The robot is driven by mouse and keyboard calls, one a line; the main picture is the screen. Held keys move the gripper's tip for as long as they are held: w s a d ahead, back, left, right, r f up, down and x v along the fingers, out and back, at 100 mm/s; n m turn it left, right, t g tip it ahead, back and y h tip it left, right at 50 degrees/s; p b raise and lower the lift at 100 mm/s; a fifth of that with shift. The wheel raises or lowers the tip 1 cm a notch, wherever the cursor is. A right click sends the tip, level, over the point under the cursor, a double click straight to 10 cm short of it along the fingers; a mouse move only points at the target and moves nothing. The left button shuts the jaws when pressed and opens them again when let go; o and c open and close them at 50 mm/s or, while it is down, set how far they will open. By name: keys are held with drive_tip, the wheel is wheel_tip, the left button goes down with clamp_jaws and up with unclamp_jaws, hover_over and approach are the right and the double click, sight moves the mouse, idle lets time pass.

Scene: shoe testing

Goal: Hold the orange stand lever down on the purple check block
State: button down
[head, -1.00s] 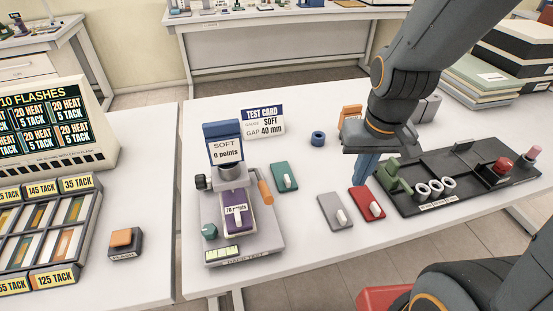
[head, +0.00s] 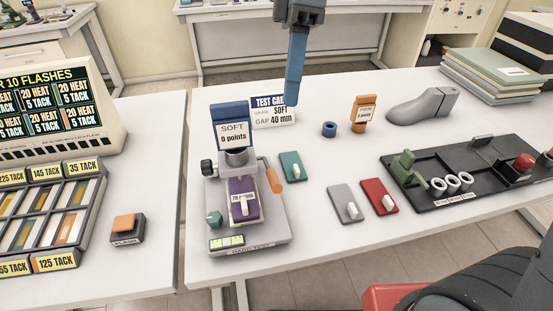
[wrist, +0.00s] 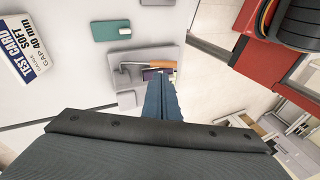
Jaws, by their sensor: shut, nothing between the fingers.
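The grey test stand (head: 267,235) sits on the table left of centre in the head view, with a blue head reading "SOFT 0 points" (head: 233,135). The purple check block (head: 244,187), labelled 70, lies on the stand under the head. The orange stand lever (head: 273,181) is on the stand's right side and also shows in the wrist view (wrist: 162,64). My gripper (head: 290,103) has blue fingers, shut and empty. It hangs above the table behind the stand, near the test card, apart from the lever. In the wrist view the fingers (wrist: 156,84) partly cover the stand.
A teal block (head: 289,167), a grey block (head: 344,205) and a red block (head: 379,198) lie right of the stand. The test card (head: 272,112) stands behind it. A black tray (head: 440,165) and a grey shoe last (head: 423,106) are farther right.

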sight(275, 176)
drive_tip(key=shift+s+a+r+n, duration=0.2)
drive_tip(key=shift+a+r+n, duration=0.4)
drive_tip(key=shift+r, duration=0.1)
drive_tip(key=p+x, duration=0.1)
drive_tip(key=x, duration=0.3)
drive_tip(key=p+x, duration=0.1)
drive_tip(key=x, duration=0.4)
drive_tip(key=p+x, duration=0.1)
drive_tip(key=x, duration=0.4)
drive_tip(key=shift+s+r+p, duration=0.1)
drive_tip(key=shift+s+p, duration=0.2)
